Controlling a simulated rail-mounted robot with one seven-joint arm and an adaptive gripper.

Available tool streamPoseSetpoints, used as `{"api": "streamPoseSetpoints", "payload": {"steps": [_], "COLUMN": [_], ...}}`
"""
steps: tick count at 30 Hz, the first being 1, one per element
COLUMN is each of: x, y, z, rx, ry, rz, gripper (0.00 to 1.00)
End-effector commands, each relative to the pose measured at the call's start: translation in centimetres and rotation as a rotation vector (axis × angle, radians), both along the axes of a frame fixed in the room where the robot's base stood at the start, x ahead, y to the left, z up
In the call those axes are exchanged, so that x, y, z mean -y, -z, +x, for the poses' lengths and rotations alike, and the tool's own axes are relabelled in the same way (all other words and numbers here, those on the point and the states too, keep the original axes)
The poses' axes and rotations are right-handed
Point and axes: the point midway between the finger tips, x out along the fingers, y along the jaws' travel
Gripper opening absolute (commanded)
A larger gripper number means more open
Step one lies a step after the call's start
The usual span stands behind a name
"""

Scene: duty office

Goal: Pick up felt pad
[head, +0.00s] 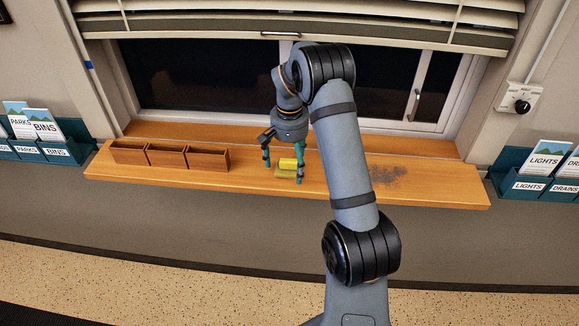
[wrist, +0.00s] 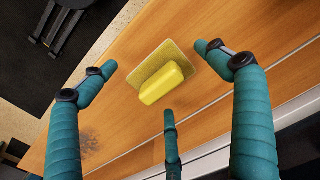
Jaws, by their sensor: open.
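A yellow rounded block (wrist: 162,83), which looks like the felt pad, lies on a flat olive-yellow square (wrist: 147,65) on the wooden sill. I cannot tell for sure which of the two is the felt pad. The block also shows in the head view (head: 288,163), partly behind my finger. My three-fingered gripper (wrist: 160,78) is open and points down over the block. In the wrist view its fingertips stand around the block, spread apart, with no clear contact. In the head view my gripper (head: 285,166) is low over the sill.
The wooden sill (head: 430,190) runs below the window. Three joined wooden bins (head: 165,155) stand at its left. A dark smudge (head: 388,177) marks the wood at right. Leaflet racks hang at the left (head: 60,152) and right (head: 522,190). Blinds (head: 200,24) hang above.

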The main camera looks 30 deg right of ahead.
Motion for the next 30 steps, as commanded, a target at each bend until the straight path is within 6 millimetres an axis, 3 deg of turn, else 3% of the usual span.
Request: {"api": "streamPoseSetpoints", "payload": {"steps": [2, 30], "x": [-0.01, -0.01], "y": [0.01, -0.02], "z": [0.0, -0.02], "rx": [0.0, -0.001], "ry": [0.0, -0.001], "rz": [0.0, 0.0], "gripper": [0.88, 0.33]}}
